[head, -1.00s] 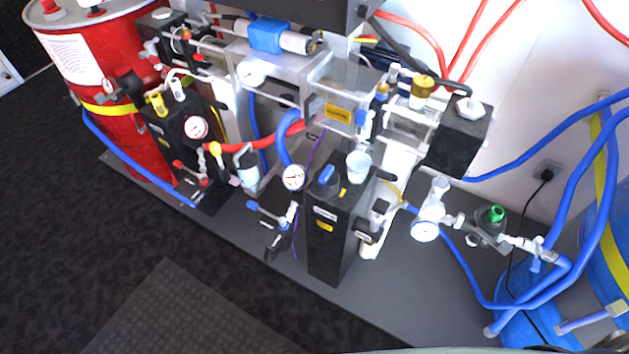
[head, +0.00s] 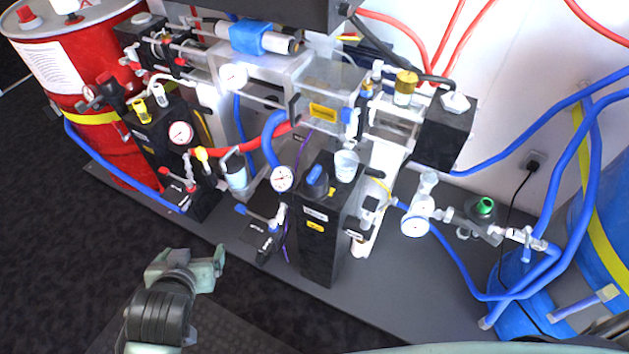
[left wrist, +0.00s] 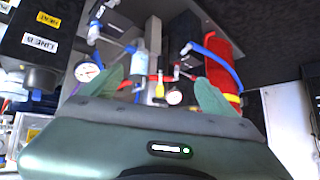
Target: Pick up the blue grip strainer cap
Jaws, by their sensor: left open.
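A dark cap with a blue grip (head: 316,180) sits on top of the tall black box (head: 325,240) at the middle of the skid in the head view; it looks like the strainer cap. A whitish cup (head: 345,165) stands right beside it. My left gripper (head: 190,262) is at the lower left, in front of the skid, below and left of the cap and well apart from it. In the left wrist view its two green fingers (left wrist: 158,95) are spread with nothing held between them. I cannot make out the cap clearly there. My right gripper is not in view.
A gauge (head: 281,179) and a blue-handled valve (head: 258,218) are just left of the black box. A clear box (head: 330,95) and hoses stand behind it. A red drum (head: 75,90) is at the left, a blue tank (head: 600,240) at the right. The front floor is open.

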